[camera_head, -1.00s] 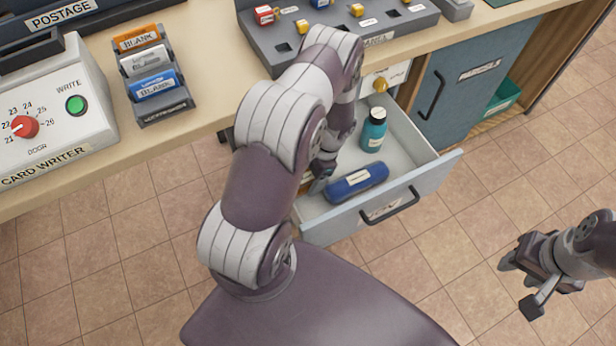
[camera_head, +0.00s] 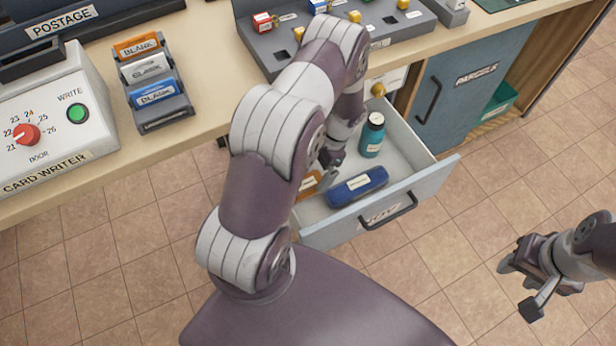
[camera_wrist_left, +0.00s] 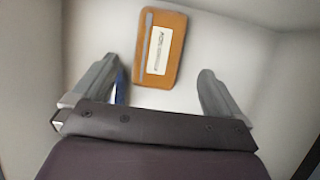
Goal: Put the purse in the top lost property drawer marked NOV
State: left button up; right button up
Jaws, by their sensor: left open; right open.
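The purse, a flat orange-brown case with a white label, lies on the floor of the open drawer. It shows in the left wrist view (camera_wrist_left: 162,48) and partly behind my arm in the head view (camera_head: 311,184). The drawer (camera_head: 420,197) is pulled out, with NOV on its front. My left gripper (camera_head: 328,170) is over the drawer, next to the purse. In the left wrist view its fingers (camera_wrist_left: 165,88) are apart with nothing held, and the purse lies beyond them. My right gripper (camera_head: 517,287) is open and empty above the floor at the right.
The counter (camera_head: 205,95) above carries a card writer (camera_head: 55,120), a card rack (camera_head: 158,95) and a grey panel (camera_head: 385,30). The tiled floor at right is clear.

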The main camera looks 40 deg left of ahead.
pick_arm(q)
jog(key=s+d+r+n+t+h, duration=0.15)
jog(key=d+r, duration=0.25)
jog(key=r, duration=0.5)
jog(key=d+r+n+t, duration=0.2)
jog(key=d+r, duration=0.1)
jog(key=r, duration=0.7)
jog(key=s+d+r+n+t, duration=0.1)
jog(key=s+d+r+t, duration=0.1)
jog(key=s, duration=0.4)
notch_tip(320, 180, up, 2)
jog(key=shift+d+r+n+h, duration=0.2)
jog(key=shift+d+n+h, duration=0.15)
jog(key=shift+d, duration=0.3)
jog(key=shift+s, duration=0.15)
